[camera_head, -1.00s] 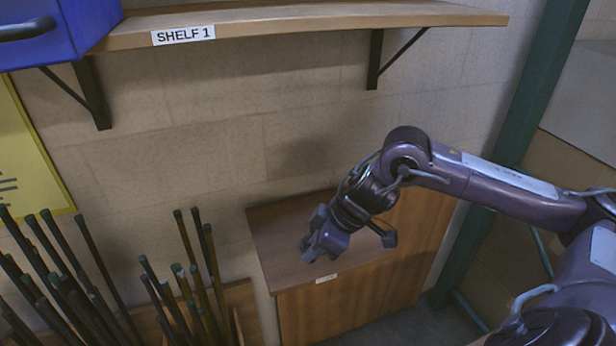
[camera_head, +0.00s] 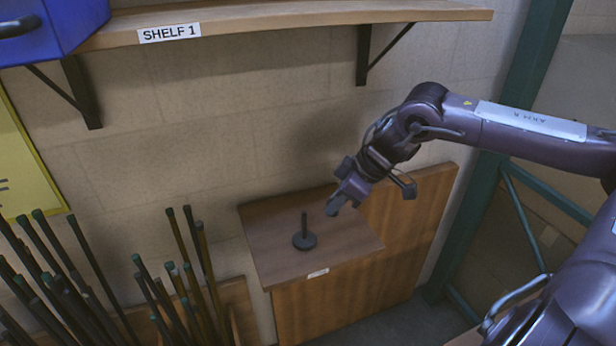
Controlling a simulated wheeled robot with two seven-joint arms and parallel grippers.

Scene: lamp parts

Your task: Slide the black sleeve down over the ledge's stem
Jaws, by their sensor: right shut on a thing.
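A dark upright stem on a round base (camera_head: 304,240) stands on the wooden ledge (camera_head: 275,270), left of my right gripper. My right gripper (camera_head: 334,207) is over the ledge's right part, apart from the stem, pointing down and to the left. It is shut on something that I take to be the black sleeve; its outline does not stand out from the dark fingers. I see no other sleeve on the ledge. My left gripper is not in view.
A shelf (camera_head: 290,22) marked SHELF 1 runs above, with a blue bin (camera_head: 50,30) at its left end. Several dark rods (camera_head: 185,285) stand in a wooden rack at lower left. A green post (camera_head: 490,190) is at the right.

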